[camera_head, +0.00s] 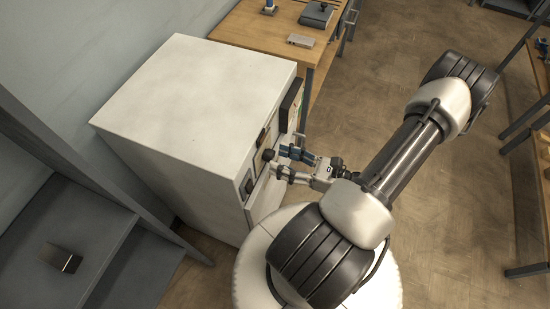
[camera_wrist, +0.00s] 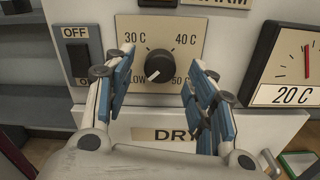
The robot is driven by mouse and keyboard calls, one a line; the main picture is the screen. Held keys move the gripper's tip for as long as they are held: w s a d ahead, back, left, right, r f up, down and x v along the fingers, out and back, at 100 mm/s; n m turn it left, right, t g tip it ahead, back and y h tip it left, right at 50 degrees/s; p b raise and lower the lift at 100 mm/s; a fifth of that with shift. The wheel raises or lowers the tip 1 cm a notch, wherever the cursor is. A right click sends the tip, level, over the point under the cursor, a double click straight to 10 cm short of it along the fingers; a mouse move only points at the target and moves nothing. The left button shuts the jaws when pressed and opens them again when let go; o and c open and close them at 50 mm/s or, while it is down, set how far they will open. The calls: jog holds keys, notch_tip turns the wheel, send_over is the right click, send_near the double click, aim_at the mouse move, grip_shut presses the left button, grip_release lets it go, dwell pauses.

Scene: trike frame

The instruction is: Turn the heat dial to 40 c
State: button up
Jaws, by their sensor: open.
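The heat dial (camera_wrist: 159,65) is a round black knob on a beige plate marked LOW, 30 C, 40 C and 50 C. Its white mark points down-left, towards LOW. In the head view the dial (camera_head: 268,155) is a dark knob on the front of the white cabinet (camera_head: 190,95). My gripper (camera_wrist: 156,82) is open, with one blue-padded finger to the left of the dial and one to the right. Gaps show between the pads and the knob. In the head view my gripper (camera_head: 281,162) is close to the cabinet front. Parts of LOW and 50 C are covered.
An OFF switch (camera_wrist: 77,58) is left of the dial. A gauge (camera_wrist: 292,62) with a red needle and a 20 C label is to the right. A DRY label (camera_wrist: 165,134) is below. A wooden table (camera_head: 262,30) stands behind the cabinet, and grey shelving (camera_head: 60,215) stands left.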

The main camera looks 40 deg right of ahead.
aim_at(269, 156)
jog(key=shift+x, duration=1.35)
jog(key=c, duration=1.1)
jog(key=shift+o, duration=0.2)
